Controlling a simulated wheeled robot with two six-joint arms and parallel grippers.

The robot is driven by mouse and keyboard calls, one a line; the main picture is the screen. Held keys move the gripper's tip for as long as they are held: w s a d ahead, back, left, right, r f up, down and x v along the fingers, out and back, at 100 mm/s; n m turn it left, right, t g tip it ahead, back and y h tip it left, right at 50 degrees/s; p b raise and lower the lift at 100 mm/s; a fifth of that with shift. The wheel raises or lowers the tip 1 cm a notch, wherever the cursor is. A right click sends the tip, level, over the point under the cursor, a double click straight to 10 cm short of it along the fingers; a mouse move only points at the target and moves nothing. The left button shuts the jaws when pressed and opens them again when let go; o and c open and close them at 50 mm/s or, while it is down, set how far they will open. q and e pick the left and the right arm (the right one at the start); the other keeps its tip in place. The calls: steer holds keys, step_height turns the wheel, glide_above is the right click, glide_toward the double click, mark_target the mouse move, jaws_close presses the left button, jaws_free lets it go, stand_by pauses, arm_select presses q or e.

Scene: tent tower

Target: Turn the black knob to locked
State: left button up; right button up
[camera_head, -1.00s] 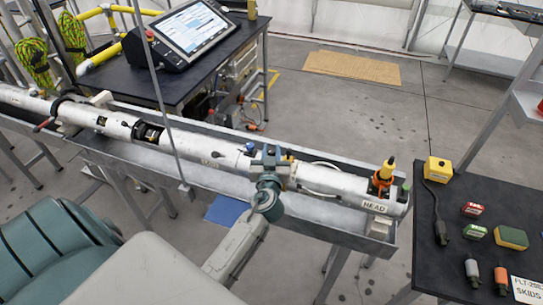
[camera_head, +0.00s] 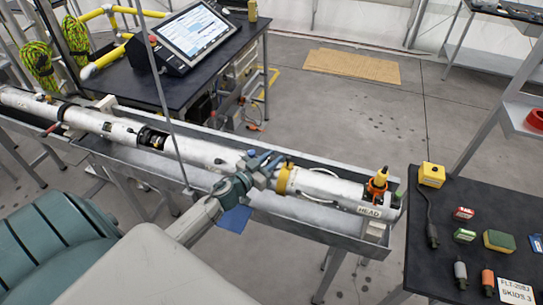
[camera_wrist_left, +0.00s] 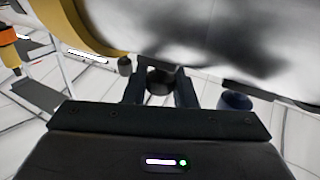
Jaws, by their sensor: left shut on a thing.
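The black knob (camera_wrist_left: 160,80) sits between the two fingers of my left gripper (camera_wrist_left: 159,90) in the left wrist view, under the white tube. In the head view, my left gripper (camera_head: 264,167) is at the tube, just left of its yellow band (camera_head: 286,178), and hides the knob. The fingers are shut on the knob. Any locked marking is not visible. My right gripper is in neither view.
The long white tube (camera_head: 325,187) lies in a grey metal trough (camera_head: 300,212). A dark blue knob (camera_wrist_left: 235,100) is right of the fingers in the wrist view. An orange-and-yellow fitting (camera_head: 378,182) stands at the HEAD end. A black table (camera_head: 455,205) with small parts is at right.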

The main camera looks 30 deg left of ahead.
arm_select(q)
steer(key=shift+r+m+h, duration=0.15)
steer(key=shift+m+h, duration=0.25)
steer(key=o, duration=0.6)
steer(key=shift+o, duration=0.3)
steer(key=shift+w, duration=0.1)
